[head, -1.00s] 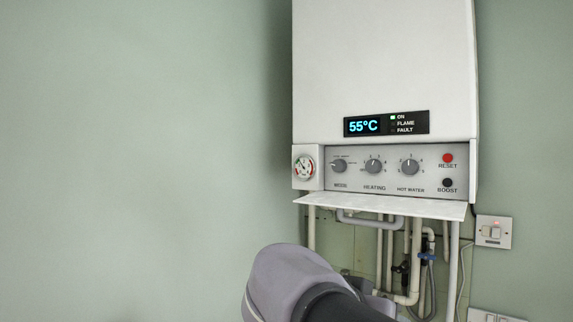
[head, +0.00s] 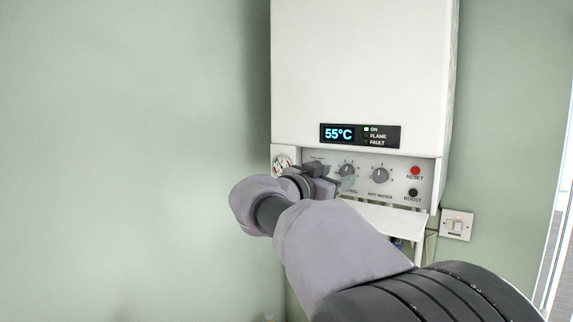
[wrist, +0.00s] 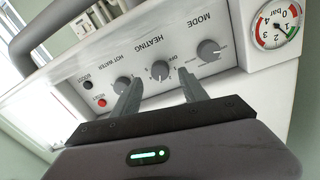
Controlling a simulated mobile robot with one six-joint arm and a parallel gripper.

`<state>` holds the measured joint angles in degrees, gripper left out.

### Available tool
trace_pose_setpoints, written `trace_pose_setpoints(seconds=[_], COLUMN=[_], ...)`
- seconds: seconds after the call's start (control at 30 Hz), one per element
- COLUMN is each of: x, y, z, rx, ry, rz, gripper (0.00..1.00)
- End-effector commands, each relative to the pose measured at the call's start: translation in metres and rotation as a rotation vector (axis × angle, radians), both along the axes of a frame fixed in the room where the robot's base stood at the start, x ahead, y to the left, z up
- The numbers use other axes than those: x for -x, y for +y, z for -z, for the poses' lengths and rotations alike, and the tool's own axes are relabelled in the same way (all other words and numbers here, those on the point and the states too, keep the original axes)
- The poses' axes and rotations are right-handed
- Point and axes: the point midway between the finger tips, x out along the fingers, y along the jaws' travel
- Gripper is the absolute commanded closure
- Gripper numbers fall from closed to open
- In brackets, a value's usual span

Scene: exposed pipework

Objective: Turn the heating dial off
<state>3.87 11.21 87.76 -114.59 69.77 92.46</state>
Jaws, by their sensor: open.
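The heating dial (head: 347,170) is a grey round knob in the middle of the boiler's control panel. In the wrist view, the same heating dial (wrist: 160,70) appears upside down, below its HEATING label. I cannot tell its exact setting. My gripper (wrist: 158,82) is open and empty, with one finger to each side of the heating dial in that picture and apparently short of it. In the head view, my gripper (head: 344,185) is in front of the panel and covers part of the HEATING label and the mode dial.
The mode dial (wrist: 208,50) and the hot water dial (wrist: 122,84) flank the heating dial. A pressure gauge (wrist: 277,23), red reset button (head: 415,171) and dark boost button (head: 413,193) are nearby. A white flap (head: 385,218) juts out below the panel.

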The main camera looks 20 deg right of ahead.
Motion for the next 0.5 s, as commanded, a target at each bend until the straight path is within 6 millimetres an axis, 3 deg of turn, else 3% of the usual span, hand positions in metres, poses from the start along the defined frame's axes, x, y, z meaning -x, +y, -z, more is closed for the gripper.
trace_pose_setpoints(seconds=[0.2, 0.5], x=[-0.013, -0.015], y=[-0.026, -0.03], z=[-0.002, 0.0], rx=[0.0, 0.0], ry=[0.001, 0.0], rz=[0.001, 0.0], gripper=[0.49, 0.49])
